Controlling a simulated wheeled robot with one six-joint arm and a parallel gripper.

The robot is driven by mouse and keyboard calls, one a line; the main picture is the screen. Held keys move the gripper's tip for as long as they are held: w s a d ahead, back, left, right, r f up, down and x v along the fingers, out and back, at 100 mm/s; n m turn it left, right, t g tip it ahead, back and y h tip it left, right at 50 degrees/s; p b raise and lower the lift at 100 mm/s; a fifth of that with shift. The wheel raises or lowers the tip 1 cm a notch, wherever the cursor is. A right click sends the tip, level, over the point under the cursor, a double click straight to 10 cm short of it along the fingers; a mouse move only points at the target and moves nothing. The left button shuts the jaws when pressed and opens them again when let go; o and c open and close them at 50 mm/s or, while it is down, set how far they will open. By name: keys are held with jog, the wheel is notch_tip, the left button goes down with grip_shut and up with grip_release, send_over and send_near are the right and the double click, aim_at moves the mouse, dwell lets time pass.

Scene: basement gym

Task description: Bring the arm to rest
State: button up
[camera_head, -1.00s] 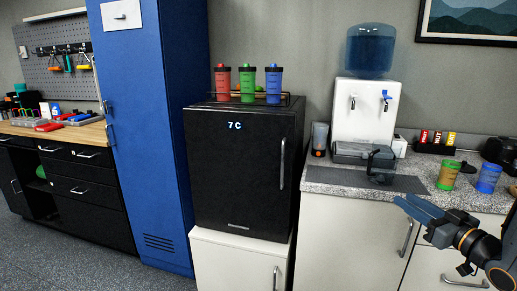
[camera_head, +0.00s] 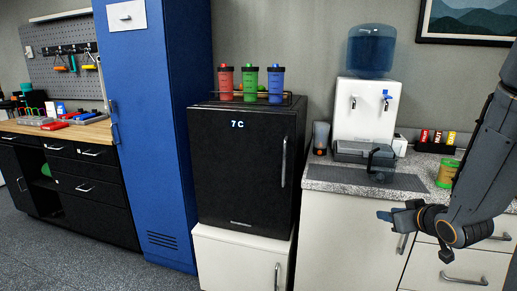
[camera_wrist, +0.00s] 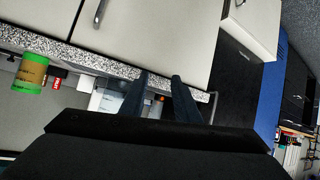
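My gripper (camera_head: 380,216) is in front of the white cabinet doors below the counter, at the right of the head view. My dark arm comes down from the right edge to it. In the wrist view my gripper's two fingers (camera_wrist: 160,76) stand apart with a gap between them. Nothing is held between them. The counter edge and cabinet doors show beyond the fingers, in a picture that is turned over.
The speckled counter (camera_head: 325,174) carries a water dispenser (camera_head: 362,112) and a green cup (camera_head: 446,172) close to my arm. A black mini fridge (camera_head: 240,170) stands left, with red, green and blue shakers on top. The floor at left is clear.

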jog(key=s+a+f+m+g, duration=0.1)
jog(key=s+a+m+g, duration=0.1)
jog(key=s+a+g, duration=0.9)
jog(key=s+a, duration=0.8)
jog(key=s, duration=0.4)
jog(key=shift+a+f+g, duration=0.2)
jog(key=shift+a+g, duration=0.1)
jog(key=shift+g, duration=0.1)
